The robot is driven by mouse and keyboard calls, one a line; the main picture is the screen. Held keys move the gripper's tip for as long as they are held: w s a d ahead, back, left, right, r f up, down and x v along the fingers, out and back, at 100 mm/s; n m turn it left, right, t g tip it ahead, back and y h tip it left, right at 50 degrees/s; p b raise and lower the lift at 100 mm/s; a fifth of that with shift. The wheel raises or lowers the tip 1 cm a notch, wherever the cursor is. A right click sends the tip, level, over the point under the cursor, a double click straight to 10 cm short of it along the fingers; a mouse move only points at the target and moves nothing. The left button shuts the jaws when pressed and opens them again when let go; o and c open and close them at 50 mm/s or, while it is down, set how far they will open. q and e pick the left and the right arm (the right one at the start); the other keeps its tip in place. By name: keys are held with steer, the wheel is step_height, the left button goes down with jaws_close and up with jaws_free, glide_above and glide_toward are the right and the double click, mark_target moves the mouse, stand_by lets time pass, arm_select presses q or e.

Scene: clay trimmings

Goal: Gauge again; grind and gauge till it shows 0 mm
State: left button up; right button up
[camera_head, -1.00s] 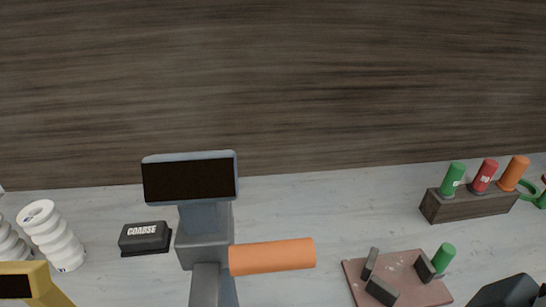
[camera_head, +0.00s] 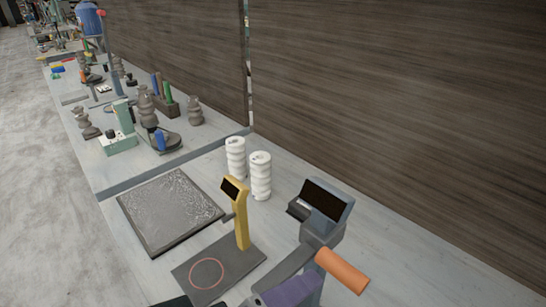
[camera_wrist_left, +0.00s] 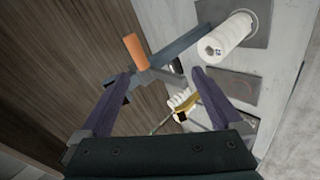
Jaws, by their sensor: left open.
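A yellow gauge post (camera_head: 240,212) with a small dark screen stands on a dark base (camera_head: 185,275) marked with a red ring. No reading is legible. A grey device (camera_head: 325,205) with a dark screen and an orange handle (camera_head: 341,270) is to its right. My left gripper (camera_wrist_left: 162,75) is open, its purple fingers spread with nothing clearly between them. One purple finger (camera_head: 290,292) shows at the head view's bottom edge, in front of the grey device. My right gripper is not in view.
Two white ribbed cylinders (camera_head: 261,178) stand behind the gauge, near a dark block (camera_head: 298,209). A dark textured slab (camera_head: 165,210) lies left. A second bench area (camera_head: 110,165) with clay forms and tools lies beyond. A wooden wall (camera_head: 420,120) runs behind the bench.

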mark_target(345, 281)
arm_select(q)
steer(key=w+d+f+n+b, duration=0.1)
steer(key=d+b, duration=0.1)
steer(key=d, duration=0.1)
steer(key=w+d+f+h+b, duration=0.1)
steer(key=w+d+b, duration=0.1)
steer(key=d, duration=0.1)
steer(key=w+d+f+n+b, duration=0.1)
steer(key=d+b, duration=0.2)
steer(key=shift+w+f+n+h, duration=0.25)
steer(key=shift+w+n+h, duration=0.05)
steer(key=shift+w+d+f+b, duration=0.2)
steer(key=shift+w+d+b, duration=0.2)
steer(key=shift+d+b, duration=0.1)
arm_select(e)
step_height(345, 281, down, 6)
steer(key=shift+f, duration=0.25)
arm_select(q)
jaws_close()
steer(key=shift+f, duration=0.1)
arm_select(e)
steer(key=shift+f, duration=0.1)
